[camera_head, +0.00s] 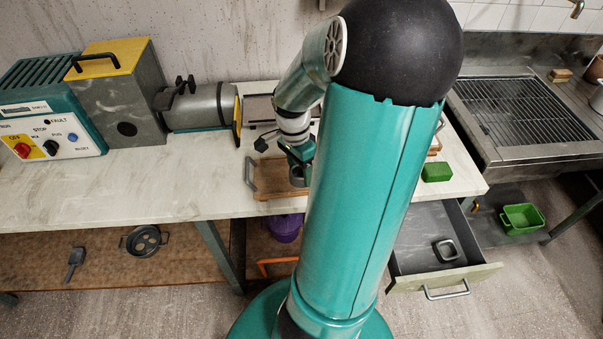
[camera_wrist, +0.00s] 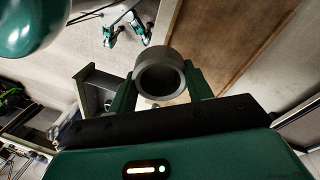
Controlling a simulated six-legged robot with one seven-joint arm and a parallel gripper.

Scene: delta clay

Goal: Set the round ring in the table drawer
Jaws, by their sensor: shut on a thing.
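The round ring (camera_wrist: 160,74) is a short grey cylinder with an open middle. In the wrist view it sits between the two green fingers of my gripper (camera_wrist: 162,92), which is shut on it. In the head view my gripper (camera_head: 300,165) and the ring (camera_head: 297,178) are over the wooden tray on the table, left of my arm. I cannot tell whether the ring touches the tray. The table drawer (camera_head: 426,277) is pulled open under the table's right end. A grey square ring (camera_head: 447,250) lies inside it.
The wooden tray (camera_head: 262,190) has a metal handle. A grey machine (camera_head: 200,107) and control box (camera_head: 50,112) stand at the left. A green bin (camera_head: 522,218) is right of the drawer. My arm hides the table's middle.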

